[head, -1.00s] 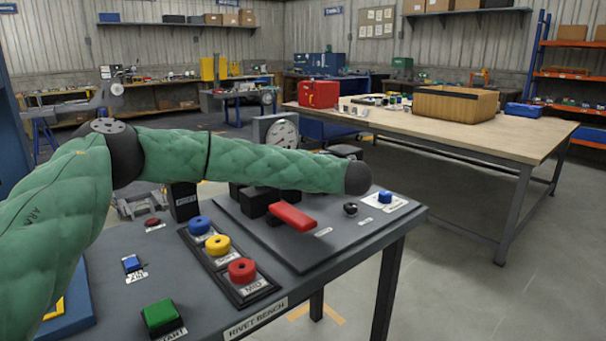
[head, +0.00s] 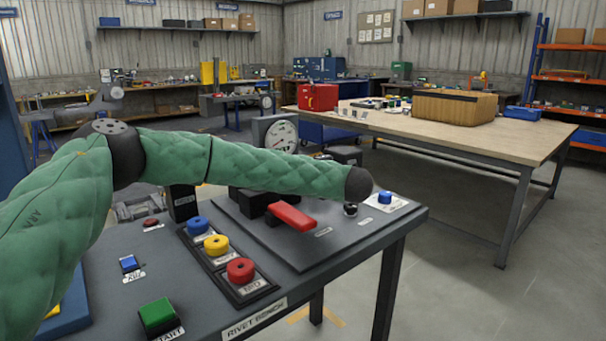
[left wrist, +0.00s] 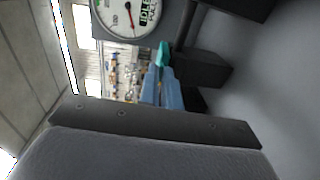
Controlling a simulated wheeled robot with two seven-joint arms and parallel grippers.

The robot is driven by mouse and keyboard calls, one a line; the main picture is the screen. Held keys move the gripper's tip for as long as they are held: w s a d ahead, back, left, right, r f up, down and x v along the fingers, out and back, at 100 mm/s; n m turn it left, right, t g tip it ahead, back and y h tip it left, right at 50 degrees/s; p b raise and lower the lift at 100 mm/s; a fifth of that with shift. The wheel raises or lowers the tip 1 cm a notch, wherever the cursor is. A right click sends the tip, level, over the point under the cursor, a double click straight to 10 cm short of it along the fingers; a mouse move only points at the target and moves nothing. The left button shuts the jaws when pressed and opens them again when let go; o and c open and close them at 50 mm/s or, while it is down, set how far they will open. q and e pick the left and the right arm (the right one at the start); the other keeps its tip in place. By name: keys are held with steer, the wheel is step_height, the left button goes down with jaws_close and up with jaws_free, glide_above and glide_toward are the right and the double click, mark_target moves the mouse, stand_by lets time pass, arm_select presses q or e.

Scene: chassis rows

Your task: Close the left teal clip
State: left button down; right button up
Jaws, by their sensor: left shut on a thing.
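In the left wrist view a small teal piece, which I take to be the left teal clip (left wrist: 163,54), sits at the tips of my left gripper (left wrist: 161,73). The two blue fingers are close together and shut on it. In the head view my green left arm reaches across the rivet bench (head: 110,290), and its forearm hides the gripper and clip. I cannot tell how far the clip is closed. My right gripper is not in view.
A round gauge (head: 283,137) stands behind my forearm; its dial also shows in the wrist view (left wrist: 121,17), with an IDLE label. A red lever (head: 292,217) lies just below the forearm. Blue, yellow (head: 216,244) and red buttons and a green START button (head: 158,316) are nearer.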

arm_select(q)
steer(key=c, duration=1.6)
jaws_free()
steer(key=shift+s+d, duration=0.1)
steer(key=v, duration=0.7)
steer(key=shift+s, duration=0.25)
steer(key=shift+d, duration=0.2)
